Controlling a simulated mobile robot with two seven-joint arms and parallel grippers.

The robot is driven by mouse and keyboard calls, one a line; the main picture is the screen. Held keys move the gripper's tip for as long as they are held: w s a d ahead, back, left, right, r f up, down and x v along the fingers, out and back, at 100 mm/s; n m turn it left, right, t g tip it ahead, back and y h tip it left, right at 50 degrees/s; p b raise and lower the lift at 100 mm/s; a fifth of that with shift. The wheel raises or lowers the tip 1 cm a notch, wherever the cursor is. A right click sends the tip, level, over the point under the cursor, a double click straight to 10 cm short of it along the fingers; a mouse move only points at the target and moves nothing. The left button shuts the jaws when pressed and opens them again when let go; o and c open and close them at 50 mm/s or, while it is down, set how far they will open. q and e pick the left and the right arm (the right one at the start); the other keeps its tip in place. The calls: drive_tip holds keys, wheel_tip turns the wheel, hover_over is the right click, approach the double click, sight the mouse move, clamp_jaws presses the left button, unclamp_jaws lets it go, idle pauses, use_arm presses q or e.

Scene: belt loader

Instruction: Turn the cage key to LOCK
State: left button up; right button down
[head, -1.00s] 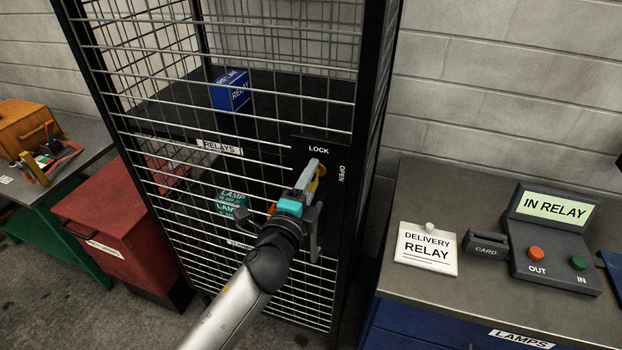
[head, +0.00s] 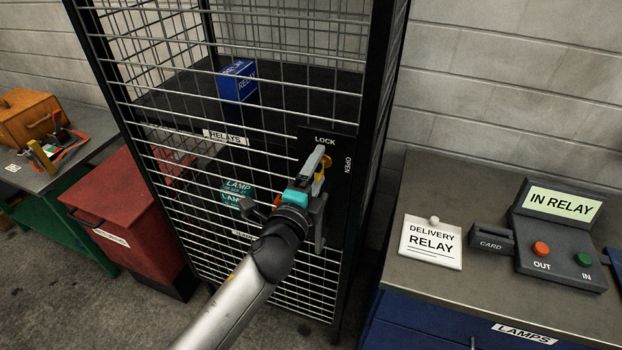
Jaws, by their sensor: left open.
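The wire cage (head: 365,120) stands in the middle with its door shut. A dark lock plate (head: 311,142) on its right side reads LOCK at the top and OPEN, turned sideways, at the right. The yellow key (head: 326,163) shows on this plate just below LOCK, partly hidden behind my gripper, so I cannot tell its exact angle. My left gripper (head: 318,186) is open in front of the plate, its upper finger overlapping the key in the picture. I cannot tell whether it touches the key. My right gripper is not in view.
A blue relay box (head: 238,82) and a teal lamp box (head: 237,190) sit inside the cage. At right, a bench (head: 402,180) bears a delivery card (head: 431,243) and an IN RELAY console (head: 559,240). A red bin (head: 127,215) stands at left.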

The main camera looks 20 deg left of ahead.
use_arm(q)
drive_tip(key=s+b, duration=0.2)
drive_tip(key=s, duration=1.3)
drive_tip(key=shift+a, duration=0.3)
drive_tip(key=s+f+n+g+b, duration=0.2)
drive_tip(key=s+f+n+g, duration=0.1)
drive_tip(key=f, duration=1.1)
drive_tip(key=s+a+f+n+g+b, duration=0.1)
drive_tip(key=s+f+n+g+b, duration=0.15)
drive_tip(key=f, duration=1.15)
drive_tip(key=s+f+n+g+b, duration=0.2)
drive_tip(key=f+g, duration=0.2)
drive_tip(key=f, duration=0.9)
drive_tip(key=s+a+f+n+g+b, duration=0.2)
drive_tip(key=s+f+n+g+b, duration=0.3)
drive_tip(key=s+f, duration=1.7)
drive_tip(key=s+n+g, duration=0.2)
drive_tip(key=n, duration=0.1)
drive_tip(key=shift+s+a+f+y, duration=0.15)
drive_tip(key=shift+s+a+y, duration=0.05)
drive_tip(key=shift+s+y, duration=0.1)
drive_tip(key=shift+g, duration=0.25)
